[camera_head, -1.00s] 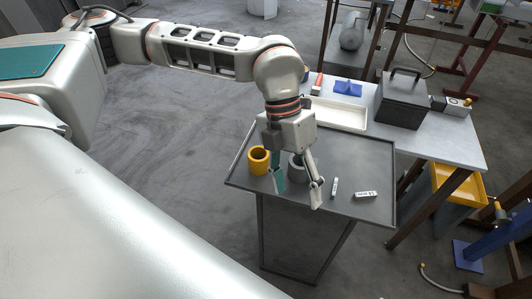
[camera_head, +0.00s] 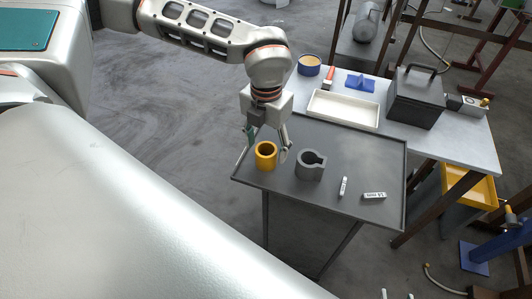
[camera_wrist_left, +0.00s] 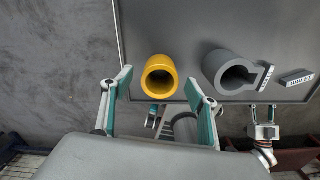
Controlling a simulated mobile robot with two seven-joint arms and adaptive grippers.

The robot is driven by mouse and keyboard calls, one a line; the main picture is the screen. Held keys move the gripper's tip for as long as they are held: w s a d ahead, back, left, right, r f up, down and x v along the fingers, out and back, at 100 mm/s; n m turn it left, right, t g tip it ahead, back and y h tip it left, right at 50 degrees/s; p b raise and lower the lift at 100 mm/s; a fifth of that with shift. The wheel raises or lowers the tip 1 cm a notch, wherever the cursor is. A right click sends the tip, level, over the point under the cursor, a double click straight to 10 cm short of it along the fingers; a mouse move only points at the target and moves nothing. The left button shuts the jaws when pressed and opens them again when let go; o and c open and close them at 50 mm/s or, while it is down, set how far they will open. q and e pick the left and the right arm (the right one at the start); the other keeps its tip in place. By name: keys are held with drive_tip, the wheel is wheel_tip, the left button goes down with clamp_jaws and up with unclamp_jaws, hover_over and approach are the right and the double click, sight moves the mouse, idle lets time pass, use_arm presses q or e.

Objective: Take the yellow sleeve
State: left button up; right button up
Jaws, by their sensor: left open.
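The yellow sleeve (camera_head: 265,158) stands upright on the dark tray table near its left edge, its round opening facing up. It also shows in the left wrist view (camera_wrist_left: 159,78), just beyond and between the fingertips. My left gripper (camera_head: 266,148) is open and empty, with its fingers spread on either side of the sleeve as seen from the head. I cannot tell whether a finger touches it. Two pale tips at the bottom edge of the head view may belong to my right gripper (camera_head: 397,294); its state is unclear.
A grey split ring (camera_head: 311,164) stands right of the sleeve. Two small white labelled pieces (camera_head: 343,187) (camera_head: 374,196) lie further right on the dark tray table (camera_head: 290,195).

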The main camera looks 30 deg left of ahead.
use_arm(q)
drive_tip(key=shift+f, duration=0.75)
drive_tip(key=c, duration=1.2)
drive_tip(key=shift+r, duration=0.1)
